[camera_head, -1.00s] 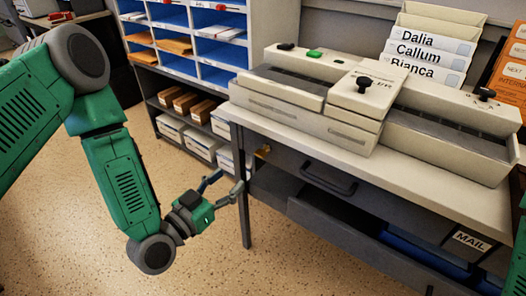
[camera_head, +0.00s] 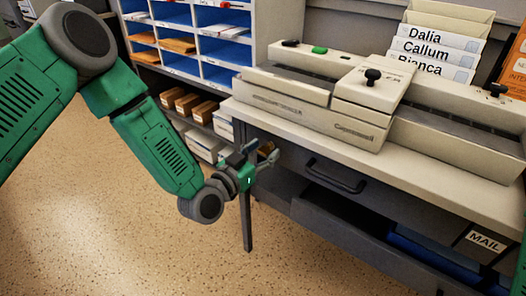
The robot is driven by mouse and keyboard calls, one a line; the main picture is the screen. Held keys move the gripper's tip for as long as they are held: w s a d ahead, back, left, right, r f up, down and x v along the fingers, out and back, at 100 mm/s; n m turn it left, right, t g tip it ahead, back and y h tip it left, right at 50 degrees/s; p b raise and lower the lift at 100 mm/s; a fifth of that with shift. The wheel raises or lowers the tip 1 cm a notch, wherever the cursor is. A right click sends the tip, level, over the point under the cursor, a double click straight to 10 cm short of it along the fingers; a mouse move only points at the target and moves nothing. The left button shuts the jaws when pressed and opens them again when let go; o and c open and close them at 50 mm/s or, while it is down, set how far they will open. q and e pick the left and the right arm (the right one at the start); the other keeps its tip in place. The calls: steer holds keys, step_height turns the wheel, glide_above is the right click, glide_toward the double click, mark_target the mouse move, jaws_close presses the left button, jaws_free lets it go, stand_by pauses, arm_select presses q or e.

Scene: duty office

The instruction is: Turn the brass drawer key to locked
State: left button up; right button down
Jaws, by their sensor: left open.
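The brass drawer key (camera_head: 265,149) is a small yellowish piece at the left end of the desk's dark upper drawer front. It is partly hidden by my left gripper, so I cannot tell which way it is turned. My left gripper (camera_head: 264,152) is open, with its fingers at the key, one above and one below in the picture. I cannot tell whether they touch it. The upper drawer (camera_head: 315,160), with a dark bar handle (camera_head: 337,178), looks shut. My right gripper is not in view.
A beige machine (camera_head: 365,100) with black knobs stands on the desk top (camera_head: 290,125). Below, a lower drawer (camera_head: 345,222) by the MAIL label (camera_head: 484,241) stands open. A shelf unit (camera_head: 200,68) of blue pigeonholes is behind my left arm. The speckled floor (camera_head: 130,235) is clear.

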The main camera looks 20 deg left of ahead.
arm_select(q)
steer(key=shift+d, duration=0.25)
jaws_close()
steer(key=shift+a+n, duration=0.1)
steer(key=shift+n, duration=0.2)
steer(key=n+p, duration=0.1)
steer(key=n, duration=0.2)
steer(key=shift+n, duration=0.3)
steer(key=n, duration=0.9)
steer(key=shift+a, duration=0.1)
steer(key=n+b, duration=0.1)
steer(key=n, duration=0.3)
steer(key=shift+f+n, duration=0.1)
steer(key=shift+n, duration=0.2)
